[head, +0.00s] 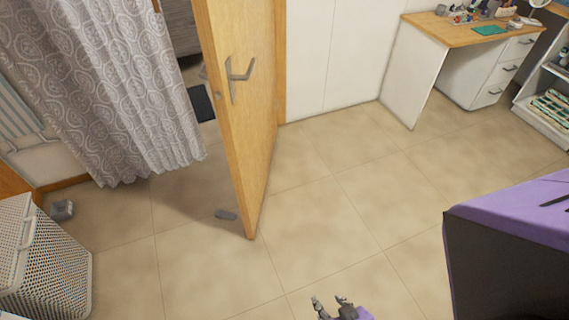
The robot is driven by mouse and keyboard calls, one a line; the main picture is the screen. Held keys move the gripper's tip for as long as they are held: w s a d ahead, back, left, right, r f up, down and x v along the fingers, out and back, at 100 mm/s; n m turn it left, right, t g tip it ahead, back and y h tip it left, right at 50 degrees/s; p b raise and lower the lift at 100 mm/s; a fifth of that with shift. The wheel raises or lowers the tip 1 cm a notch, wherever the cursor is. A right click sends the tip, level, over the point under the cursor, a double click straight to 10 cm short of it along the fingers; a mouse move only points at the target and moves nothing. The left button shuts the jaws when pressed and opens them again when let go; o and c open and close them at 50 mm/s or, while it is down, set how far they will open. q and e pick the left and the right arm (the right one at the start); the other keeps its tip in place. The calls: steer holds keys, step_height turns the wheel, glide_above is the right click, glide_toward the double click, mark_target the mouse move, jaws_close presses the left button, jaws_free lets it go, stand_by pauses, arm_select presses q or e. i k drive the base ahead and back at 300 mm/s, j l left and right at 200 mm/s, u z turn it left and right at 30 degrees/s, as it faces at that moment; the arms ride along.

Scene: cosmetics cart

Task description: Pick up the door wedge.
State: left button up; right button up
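The door wedge (226,214) is a small dark grey piece lying on the tiled floor. It is just left of the bottom edge of the open wooden door (247,120). I cannot tell whether it touches the door. My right gripper (331,301) shows at the bottom edge of the picture, well in front of the wedge and to its right. Its fingers are spread apart with nothing visible between them. My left gripper is not in view.
A white woven basket (45,265) stands at the lower left, with a small grey object (62,210) behind it. A patterned grey curtain (110,80) hangs left of the door. A wooden-topped desk (470,35) stands at the back right. The middle floor is clear.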

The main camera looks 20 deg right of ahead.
mark_target(219, 213)
steer(key=z, duration=0.2)
steer(key=i+j+z, duration=0.1)
steer(key=z, duration=0.3)
steer(key=i+j+z, duration=0.2)
steer(key=z, duration=0.15)
steer(key=i+j+z, duration=0.1)
steer(key=j+z, duration=0.15)
steer(key=z, duration=0.15)
steer(key=i+j+z, duration=0.1)
steer(key=j, duration=0.25)
steer(key=i+j+z, duration=0.1)
steer(key=j, duration=0.2)
steer(key=i+j+z, duration=0.1)
steer(key=j, duration=0.25)
steer(key=i+j, duration=0.1)
steer(key=j, duration=0.25)
steer(key=i+j, duration=0.15)
steer(key=j, duration=0.2)
